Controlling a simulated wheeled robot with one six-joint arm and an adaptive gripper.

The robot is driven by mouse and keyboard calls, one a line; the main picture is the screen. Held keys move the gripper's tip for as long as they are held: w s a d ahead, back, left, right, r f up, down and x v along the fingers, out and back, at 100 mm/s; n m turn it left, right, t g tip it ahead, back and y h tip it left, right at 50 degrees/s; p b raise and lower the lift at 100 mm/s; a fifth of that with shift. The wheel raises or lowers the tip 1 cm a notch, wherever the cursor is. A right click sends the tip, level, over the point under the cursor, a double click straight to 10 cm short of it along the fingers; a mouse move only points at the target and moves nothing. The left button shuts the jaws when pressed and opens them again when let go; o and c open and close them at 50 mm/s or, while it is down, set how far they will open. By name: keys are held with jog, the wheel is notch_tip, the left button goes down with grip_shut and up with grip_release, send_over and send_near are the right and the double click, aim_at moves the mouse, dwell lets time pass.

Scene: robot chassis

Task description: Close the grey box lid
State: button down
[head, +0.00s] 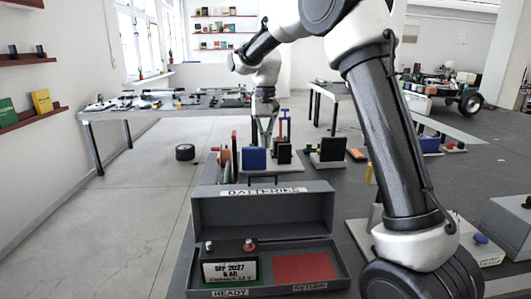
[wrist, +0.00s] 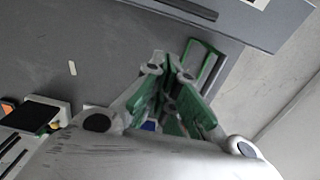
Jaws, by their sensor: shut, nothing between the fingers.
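The grey box (head: 205,258) stands in the lower middle of the head view. Its lid (head: 262,213) is raised, standing up at the back, with a "BATTERIES" label on its top edge. The right compartment, marked RETURN, shows a bare red pad (head: 302,268). My gripper (head: 265,142) points down behind the raised lid, apart from it. In the wrist view its green-padded fingers (wrist: 172,62) are shut and empty. A grey slab at the top of that view may be the box; I cannot tell.
Behind the box, a blue block (head: 254,159) and red-handled fixtures (head: 284,150) stand close to my gripper. My arm fills the right side of the head view. A black wheel (head: 185,152) lies on the open floor to the left. A green frame (wrist: 207,62) lies beside the fingers.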

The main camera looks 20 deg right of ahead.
jog(key=s+f, duration=0.4)
jog(key=f, duration=0.3)
jog(key=shift+a+f, duration=0.35)
